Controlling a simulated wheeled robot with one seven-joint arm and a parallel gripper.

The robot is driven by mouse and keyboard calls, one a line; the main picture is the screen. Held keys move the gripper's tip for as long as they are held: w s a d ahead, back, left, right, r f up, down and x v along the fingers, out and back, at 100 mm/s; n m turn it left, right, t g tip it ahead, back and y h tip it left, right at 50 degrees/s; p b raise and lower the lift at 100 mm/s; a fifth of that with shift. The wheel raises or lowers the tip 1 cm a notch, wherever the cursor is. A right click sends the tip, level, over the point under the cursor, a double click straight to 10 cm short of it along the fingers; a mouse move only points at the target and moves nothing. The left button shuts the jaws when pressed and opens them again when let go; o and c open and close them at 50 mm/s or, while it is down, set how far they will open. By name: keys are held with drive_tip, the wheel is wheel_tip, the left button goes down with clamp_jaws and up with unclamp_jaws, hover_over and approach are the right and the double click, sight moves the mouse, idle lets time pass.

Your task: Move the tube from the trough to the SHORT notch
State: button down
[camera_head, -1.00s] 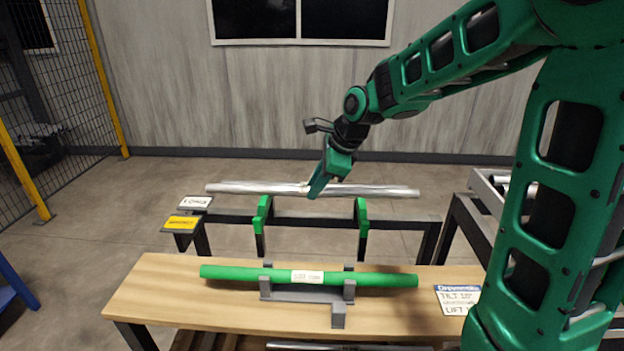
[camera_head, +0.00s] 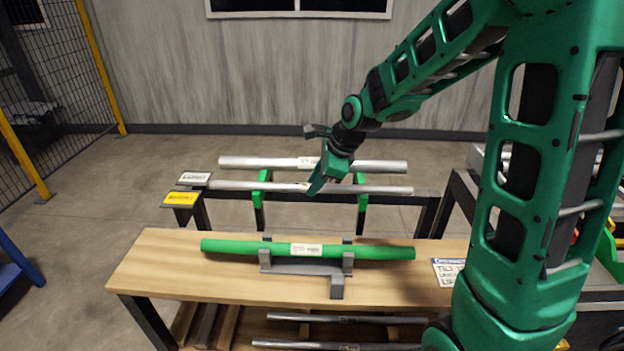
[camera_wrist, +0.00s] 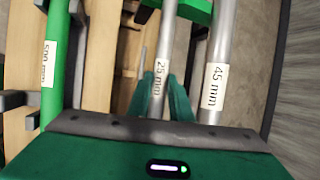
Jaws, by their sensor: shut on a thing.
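My gripper (camera_head: 316,187) is shut on a thin silver tube (camera_head: 240,185), labelled 25 mm in the wrist view (camera_wrist: 160,75). The tube lies level across the picture, in front of the green posts of the rack (camera_head: 400,194); I cannot tell whether it touches them. A thicker silver tube (camera_head: 380,166), labelled 45 mm in the wrist view (camera_wrist: 217,80), lies just behind it. A green tube (camera_head: 225,246), labelled 500 mm in the wrist view (camera_wrist: 52,60), rests in a grey cradle (camera_head: 300,268) on the bench. A white sign (camera_head: 194,178) and a yellow sign (camera_head: 181,199) stand left; their words are blurred.
The wooden bench (camera_head: 170,275) is clear around the cradle, apart from a printed card (camera_head: 447,270) at right. More silver tubes (camera_head: 340,319) lie on its lower shelf. Another frame with tubes stands right, partly behind my arm. A wire fence (camera_head: 55,90) stands left.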

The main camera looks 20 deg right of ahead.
drive_tip(key=shift+f, duration=0.1)
drive_tip(key=c, duration=1.5)
unclamp_jaws()
drive_tip(key=v, duration=1)
drive_tip(key=shift+d+r, duration=0.1)
drive_tip(key=shift+r, duration=0.2)
drive_tip(key=shift+s+d, duration=0.1)
drive_tip(key=shift+s, duration=0.05)
drive_tip(key=s+d+f+n+g+h, duration=0.1)
drive_tip(key=s+d+n, duration=0.3)
drive_tip(key=s, duration=0.6)
drive_tip(key=s+d+f+n+g+h, duration=0.1)
drive_tip(key=s+d+n, duration=0.4)
drive_tip(key=s, duration=0.5)
drive_tip(key=s+d+f+n+g, duration=0.3)
drive_tip(key=s+n, duration=0.3)
drive_tip(key=s, duration=0.4)
drive_tip(key=shift+d+h, duration=0.4)
drive_tip(key=shift+d, duration=0.35)
